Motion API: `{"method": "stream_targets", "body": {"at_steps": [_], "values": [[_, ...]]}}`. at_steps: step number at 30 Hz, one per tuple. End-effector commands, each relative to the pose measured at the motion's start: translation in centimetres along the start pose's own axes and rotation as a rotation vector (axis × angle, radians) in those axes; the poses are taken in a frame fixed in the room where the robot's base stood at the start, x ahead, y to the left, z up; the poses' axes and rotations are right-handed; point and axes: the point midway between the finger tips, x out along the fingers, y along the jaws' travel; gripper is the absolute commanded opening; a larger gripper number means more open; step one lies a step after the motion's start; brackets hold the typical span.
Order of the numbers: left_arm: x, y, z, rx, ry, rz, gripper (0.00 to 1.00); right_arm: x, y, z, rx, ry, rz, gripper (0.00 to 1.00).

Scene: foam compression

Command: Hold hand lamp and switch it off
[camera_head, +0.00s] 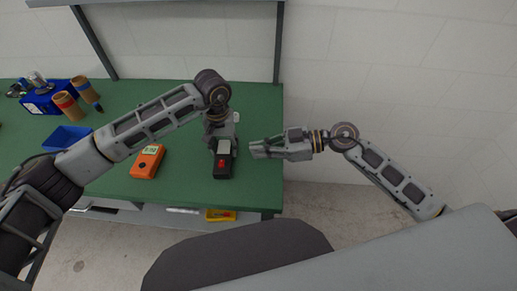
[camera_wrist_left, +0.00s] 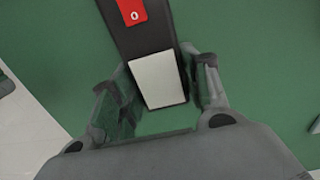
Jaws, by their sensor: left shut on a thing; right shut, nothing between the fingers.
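The hand lamp (camera_head: 222,168) is a dark block with a red switch and a pale grey panel, near the front right of the green table. In the left wrist view the hand lamp (camera_wrist_left: 141,38) shows its red switch (camera_wrist_left: 132,11) marked with a white "0" and its pale panel between the fingers. My left gripper (camera_head: 221,140) is shut on the lamp from above; it also shows in the left wrist view (camera_wrist_left: 155,95). My right gripper (camera_head: 256,150) is shut and empty, to the right of the lamp and apart from it, pointing left.
An orange meter (camera_head: 147,161) lies left of the lamp on the green table (camera_head: 190,180). A blue tray (camera_head: 67,137), cardboard tubes (camera_head: 68,106) and a blue box (camera_head: 50,97) stand farther left. A yellow item (camera_head: 220,215) sits on the shelf below.

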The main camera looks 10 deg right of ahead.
Motion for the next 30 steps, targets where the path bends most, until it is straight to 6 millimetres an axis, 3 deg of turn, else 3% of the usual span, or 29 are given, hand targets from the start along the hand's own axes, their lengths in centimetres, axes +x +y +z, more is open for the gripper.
{"method": "stream_targets", "body": {"at_steps": [4, 5, 10, 23, 30], "values": [[0.0, 0.0, 0.0, 0.000, 0.001, 0.000, 0.16, 0.0, 0.0, 0.0, 0.000, 0.000, 0.000, 0.00], [0.0, 0.0, 0.0, 0.000, 0.001, 0.000, 0.50, 0.0, 0.0, 0.0, 0.000, 0.000, 0.000, 0.00], [0.0, 0.0, 0.0, 0.000, 0.000, 0.000, 0.71, 0.0, 0.0, 0.0, 0.001, 0.000, 0.000, 0.00], [-0.2, 0.0, 0.0, 0.000, 0.001, 0.000, 0.71, 0.0, 0.0, 0.0, 0.001, 0.000, 0.000, 0.00], [-2.0, 0.0, -0.1, 0.000, 0.003, 0.000, 0.71, 0.0, 0.0, 0.0, 0.001, 0.000, 0.000, 0.00]]}}
